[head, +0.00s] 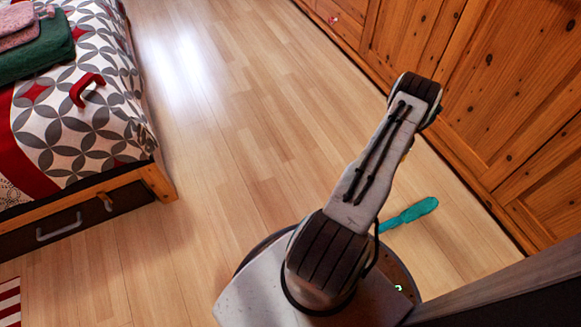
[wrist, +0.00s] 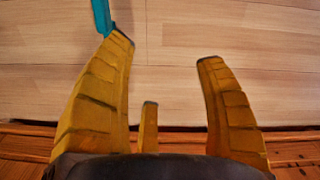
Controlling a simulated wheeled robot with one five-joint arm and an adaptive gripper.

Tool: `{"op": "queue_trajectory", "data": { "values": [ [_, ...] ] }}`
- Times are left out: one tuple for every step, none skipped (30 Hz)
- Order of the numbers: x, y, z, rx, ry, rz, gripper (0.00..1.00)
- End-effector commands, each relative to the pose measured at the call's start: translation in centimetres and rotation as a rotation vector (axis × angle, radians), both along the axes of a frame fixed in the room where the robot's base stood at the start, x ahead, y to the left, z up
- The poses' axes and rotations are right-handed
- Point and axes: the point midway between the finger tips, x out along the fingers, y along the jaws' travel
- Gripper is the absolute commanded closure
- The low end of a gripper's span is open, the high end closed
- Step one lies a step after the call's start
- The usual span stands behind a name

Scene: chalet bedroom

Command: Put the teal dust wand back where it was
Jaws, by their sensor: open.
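The teal dust wand (head: 411,213) lies on the wooden floor to the right of my base in the head view. Its left end runs in behind my arm, so part of it may be hidden. In the wrist view a teal piece of the wand (wrist: 102,15) shows at the top, close by the tip of the left finger. I cannot tell whether they touch. My gripper (wrist: 167,47) is open, with bare floor between its fingertips. My gripper is hidden behind my arm in the head view.
Wooden cabinets (head: 520,110) line the right side. A bed (head: 75,115) with a red handle-shaped thing (head: 86,88) and folded cloths (head: 35,45) stands at the left. A dark-edged panel (head: 510,290) is close at the lower right. The floor between bed and cabinets is clear.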

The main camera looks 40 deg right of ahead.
Motion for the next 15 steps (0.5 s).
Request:
{"op": "queue_trajectory", "data": {
  "values": [
    [3.0,0.6,3.2,-0.013,-0.005,0.068,0.35],
    [4.4,1.2,4.8,-0.017,-0.006,0.103,0.35],
    [6.3,2.0,6.9,-0.023,-0.009,0.15,0.35],
    [7.6,2.7,8.4,-0.028,-0.011,0.186,0.35],
    [8.9,3.6,9.9,-0.032,-0.014,0.221,0.35],
    [10.5,4.8,11.9,-0.038,-0.016,0.267,0.35],
    [11.6,5.8,13.5,-0.042,-0.018,0.302,0.35],
    [12.7,6.9,14.9,-0.048,-0.021,0.338,0.35],
    [14.0,8.5,16.8,-0.053,-0.025,0.385,0.35],
    [14.9,9.7,18.2,-0.057,-0.028,0.42,0.35],
    [15.7,11.0,19.6,-0.061,-0.031,0.455,0.35],
    [16.6,12.8,21.4,-0.066,-0.035,0.501,0.35],
    [17.2,14.2,22.6,-0.071,-0.038,0.536,0.35],
    [17.8,15.7,23.9,-0.076,-0.042,0.572,0.35],
    [18.4,17.6,25.5,-0.08,-0.046,0.619,0.35]
  ]
}}
